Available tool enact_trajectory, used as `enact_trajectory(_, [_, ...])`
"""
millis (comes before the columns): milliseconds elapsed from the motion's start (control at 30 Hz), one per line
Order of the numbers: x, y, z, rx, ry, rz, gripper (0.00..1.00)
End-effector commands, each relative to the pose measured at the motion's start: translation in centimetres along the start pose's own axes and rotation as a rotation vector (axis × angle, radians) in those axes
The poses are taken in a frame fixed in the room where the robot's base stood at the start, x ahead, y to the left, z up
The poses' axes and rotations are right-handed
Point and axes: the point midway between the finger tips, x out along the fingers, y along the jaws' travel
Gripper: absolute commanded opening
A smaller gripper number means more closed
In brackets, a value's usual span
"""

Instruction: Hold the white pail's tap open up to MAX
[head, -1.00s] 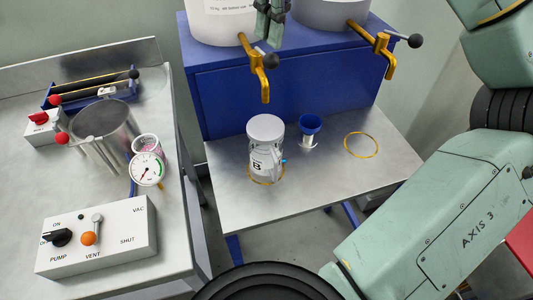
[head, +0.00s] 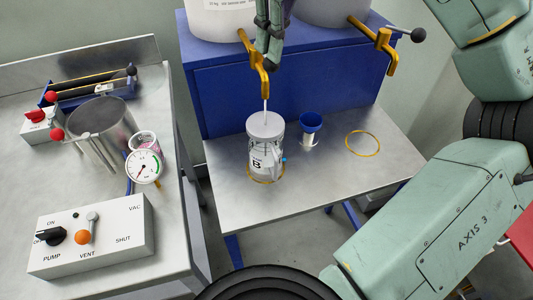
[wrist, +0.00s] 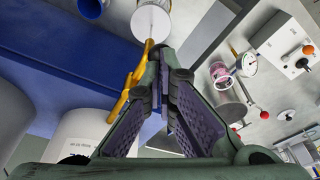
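The white pail (head: 222,16) stands on a blue cabinet; its brass tap (head: 257,68) points down over the clear jar marked B (head: 265,150). A thin white stream (head: 265,110) runs from the spout to the jar's pale round top. The stream and jar top (wrist: 150,22) also show in the wrist view, with the tap (wrist: 128,92). My gripper (head: 270,60) points down right beside the tap, where the lever is; it hides the black ball. In the wrist view its fingertips (wrist: 163,52) meet, with nothing visible between them. The jar's level and MAX mark are not readable.
A second pail (head: 333,10) with a brass tap (head: 380,46) stands to the right. A blue-topped cup (head: 310,125) and an empty brass ring (head: 363,143) are on the metal shelf. The left bench holds a gauge (head: 143,166) and a pump box (head: 92,235).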

Motion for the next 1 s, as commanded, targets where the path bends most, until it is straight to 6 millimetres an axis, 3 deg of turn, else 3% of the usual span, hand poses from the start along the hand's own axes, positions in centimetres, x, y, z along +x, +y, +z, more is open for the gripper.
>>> enact_trajectory(533, [2.9, 0.0, 0.6, 0.000, 0.000, 0.000, 0.00])
enact_trajectory(1000, [2.7, 0.0, 0.5, 0.001, 0.000, 0.000, 0.00])
